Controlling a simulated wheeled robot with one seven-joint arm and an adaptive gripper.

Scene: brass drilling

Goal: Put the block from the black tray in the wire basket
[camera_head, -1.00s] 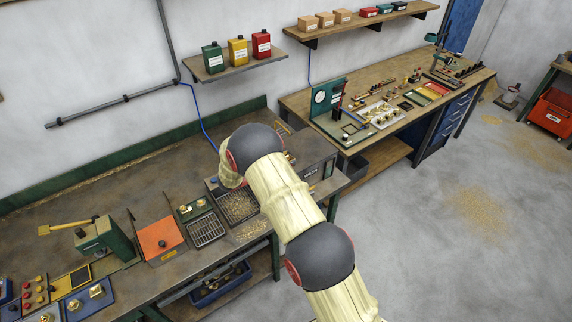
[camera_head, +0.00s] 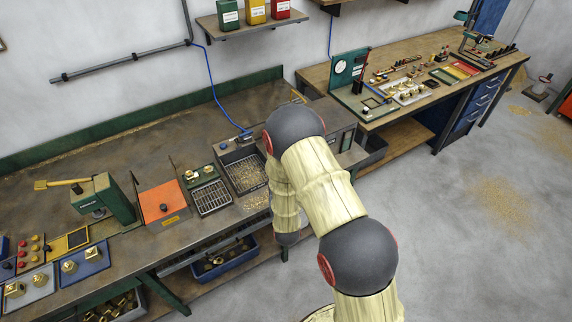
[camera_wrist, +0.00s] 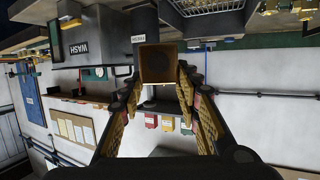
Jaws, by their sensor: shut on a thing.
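My gripper (camera_wrist: 160,84) is shut on a brown, square-faced block (camera_wrist: 158,62), held between its fingertips in the wrist view. In the head view my gripper and the block are hidden behind my arm. The wire basket (camera_head: 211,198) stands on the left bench, left of my arm; its gridded floor looks empty. A wire grid (camera_wrist: 205,7) shows at the top edge of the wrist view, apart from the block. A dark tray (camera_head: 262,158) with brass chips is beside the basket; I cannot tell whether it is the task's black tray.
An orange-topped box (camera_head: 162,203) and a green press (camera_head: 104,200) stand left of the basket. A blue tray (camera_head: 98,262) holds brass blocks. A grey box marked WASH (camera_wrist: 95,40) shows in the wrist view. The bench behind the basket is mostly clear.

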